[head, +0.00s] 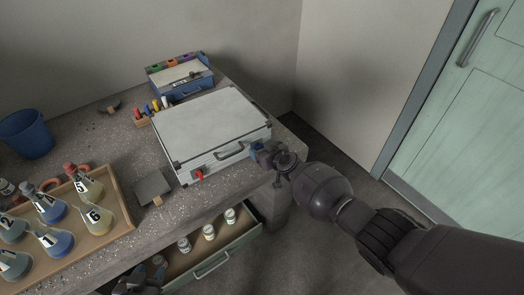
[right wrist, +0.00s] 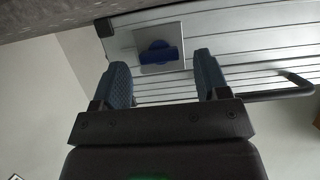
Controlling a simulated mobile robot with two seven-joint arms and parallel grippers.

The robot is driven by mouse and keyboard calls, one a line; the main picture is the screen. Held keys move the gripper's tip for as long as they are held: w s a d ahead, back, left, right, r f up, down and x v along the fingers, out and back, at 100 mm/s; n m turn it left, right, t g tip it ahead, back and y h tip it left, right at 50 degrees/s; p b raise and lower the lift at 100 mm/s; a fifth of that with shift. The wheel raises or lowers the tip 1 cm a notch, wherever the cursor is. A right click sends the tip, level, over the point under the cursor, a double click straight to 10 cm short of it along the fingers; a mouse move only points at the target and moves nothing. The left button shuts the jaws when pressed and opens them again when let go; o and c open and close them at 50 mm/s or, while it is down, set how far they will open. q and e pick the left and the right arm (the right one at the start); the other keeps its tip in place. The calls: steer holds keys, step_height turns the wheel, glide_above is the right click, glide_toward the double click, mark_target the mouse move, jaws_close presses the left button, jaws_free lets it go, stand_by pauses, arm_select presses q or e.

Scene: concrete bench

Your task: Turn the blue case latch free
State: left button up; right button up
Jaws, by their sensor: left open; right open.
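The silver case (head: 211,122) lies closed on the bench, its front with the handle (head: 231,151) facing me. The blue latch (head: 256,147) is at the right end of that front, partly hidden by my right gripper (head: 265,155). In the right wrist view the blue latch (right wrist: 158,54) sits on a pale plate. The open fingers of my right gripper (right wrist: 161,66) point at the case, one on each side of the latch in the picture, with nothing held. A red latch (head: 199,176) is at the left of the front. My left gripper (head: 146,278) is low at the bottom edge, open.
A wooden tray of numbered flasks (head: 116,222) stands at the left, near a blue bucket (head: 27,134). A grey scraper-like tool (head: 153,187) lies left of the case. Markers and a blue box (head: 186,88) are behind. An open drawer (head: 216,260) with jars juts out below.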

steer(key=shift+w+a, duration=0.15)
steer(key=shift+w, duration=0.1)
steer(key=c, duration=0.9)
